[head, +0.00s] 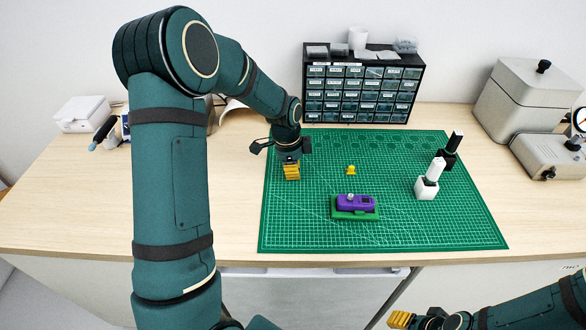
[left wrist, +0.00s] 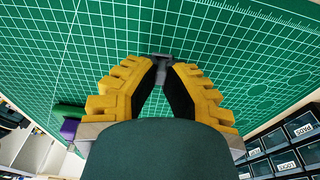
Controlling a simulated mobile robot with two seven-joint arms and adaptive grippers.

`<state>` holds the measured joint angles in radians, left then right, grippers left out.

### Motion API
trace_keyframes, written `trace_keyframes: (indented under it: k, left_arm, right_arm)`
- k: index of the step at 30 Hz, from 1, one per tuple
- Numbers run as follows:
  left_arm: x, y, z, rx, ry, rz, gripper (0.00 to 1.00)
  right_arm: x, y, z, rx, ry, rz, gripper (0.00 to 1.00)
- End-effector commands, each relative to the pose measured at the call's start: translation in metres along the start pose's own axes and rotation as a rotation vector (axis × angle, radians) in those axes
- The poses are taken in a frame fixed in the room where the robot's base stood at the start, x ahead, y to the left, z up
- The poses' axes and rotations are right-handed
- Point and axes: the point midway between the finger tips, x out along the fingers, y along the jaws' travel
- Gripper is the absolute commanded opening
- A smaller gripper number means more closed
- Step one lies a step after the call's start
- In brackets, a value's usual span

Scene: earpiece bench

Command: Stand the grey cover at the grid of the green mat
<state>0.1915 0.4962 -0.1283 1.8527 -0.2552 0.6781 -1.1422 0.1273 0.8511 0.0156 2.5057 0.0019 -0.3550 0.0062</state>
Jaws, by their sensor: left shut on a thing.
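My left gripper (head: 292,172) is over the left part of the green mat (head: 290,225), pointing down. Its yellow fingers also show in the left wrist view (left wrist: 165,68), close together at the tips. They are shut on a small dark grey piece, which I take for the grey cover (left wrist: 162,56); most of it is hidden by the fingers. The mat's white grid lies behind the tips; whether the piece touches it I cannot tell. My right gripper (head: 400,319) is at the bottom right, in front of the bench and partly cut off; its opening is unclear.
A purple piece (head: 352,203) sits in a green holder (head: 345,215) on the mat. A small yellow piece (head: 351,170) lies behind it. White (head: 426,190) and black (head: 447,159) stands hold upright pieces at right. A drawer cabinet (head: 362,90) stands behind.

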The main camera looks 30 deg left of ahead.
Motion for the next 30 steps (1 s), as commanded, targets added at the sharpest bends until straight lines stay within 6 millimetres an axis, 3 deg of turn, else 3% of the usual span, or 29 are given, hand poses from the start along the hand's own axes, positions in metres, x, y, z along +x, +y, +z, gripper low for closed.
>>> trace_keyframes:
  k: [3,4,6,19,30]
  left_arm:
    - [0.002,0.000,0.000,0.000,0.000,0.000,0.00]
    - [0.001,0.000,0.000,0.000,0.000,0.000,0.20]
    - [0.001,0.000,0.000,0.000,0.000,0.000,0.39]
    - [-0.009,-0.001,0.000,0.000,0.001,-0.003,0.39]
    - [-0.079,-0.001,0.000,0.000,0.002,-0.005,0.39]
  right_arm:
    - [0.001,0.001,0.000,0.000,0.000,0.000,0.47]
    - [0.001,0.000,0.000,0.000,0.000,0.000,0.47]
    - [0.001,0.000,0.000,0.000,0.000,0.000,0.47]
    - [0.001,0.000,0.000,0.000,0.000,0.000,0.47]
    - [0.001,0.000,0.000,0.000,0.000,0.000,0.47]
